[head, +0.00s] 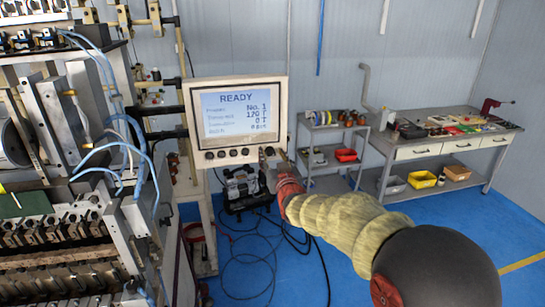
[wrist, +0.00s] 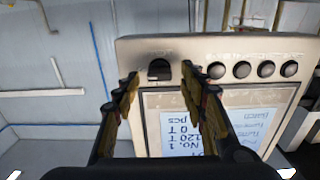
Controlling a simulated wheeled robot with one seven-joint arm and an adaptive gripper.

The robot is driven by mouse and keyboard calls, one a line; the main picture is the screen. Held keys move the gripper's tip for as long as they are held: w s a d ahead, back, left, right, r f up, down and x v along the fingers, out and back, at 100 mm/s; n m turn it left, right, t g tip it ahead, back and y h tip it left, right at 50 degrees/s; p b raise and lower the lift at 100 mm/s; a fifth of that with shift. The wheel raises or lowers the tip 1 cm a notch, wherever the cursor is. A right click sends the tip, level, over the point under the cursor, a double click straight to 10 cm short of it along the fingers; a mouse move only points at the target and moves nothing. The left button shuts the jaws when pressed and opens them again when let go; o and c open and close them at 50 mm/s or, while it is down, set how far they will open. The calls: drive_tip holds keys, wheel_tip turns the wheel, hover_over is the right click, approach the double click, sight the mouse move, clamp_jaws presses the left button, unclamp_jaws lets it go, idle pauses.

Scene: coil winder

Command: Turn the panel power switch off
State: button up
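The control panel (head: 240,115) has a cream frame and a lit screen reading READY. A black rotary switch (wrist: 159,70) sits at one end of the panel's knob row and appears to be the power switch. In the upside-down wrist view it shows between my fingertips. My gripper (wrist: 160,76) is open, with a finger on each side of the switch and visible gaps to it. How far the fingertips stand from the panel face is hard to tell. In the head view my gripper (head: 272,158) is at the panel's lower right corner and largely covers the switch.
Several round black knobs (wrist: 242,69) line the same strip beside the switch. The coil winder (head: 60,190) fills the left, with blue hoses. A shelf cart (head: 325,185) and a workbench (head: 440,145) stand at the right. Cables lie on the blue floor (head: 250,260).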

drive_tip(key=shift+c, duration=1.1)
drive_tip(key=c, duration=0.8)
clamp_jaws()
drive_tip(key=shift+n+b, duration=0.3)
drive_tip(key=n+b, duration=0.4)
drive_tip(key=shift+a+f, duration=0.1)
drive_tip(key=shift+f, duration=0.05)
drive_tip(key=n+b, duration=0.2)
drive_tip(key=n, duration=0.1)
drive_tip(key=shift+n, duration=0.4)
drive_tip(key=n+b, duration=0.2)
drive_tip(key=n, duration=0.2)
drive_tip(key=shift+s+a+n, duration=0.1)
drive_tip(key=shift+n, duration=0.2)
drive_tip(key=n+b, duration=0.1)
drive_tip(key=n, duration=0.3)
drive_tip(key=shift+f+n, duration=0.1)
drive_tip(key=shift+n, duration=0.3)
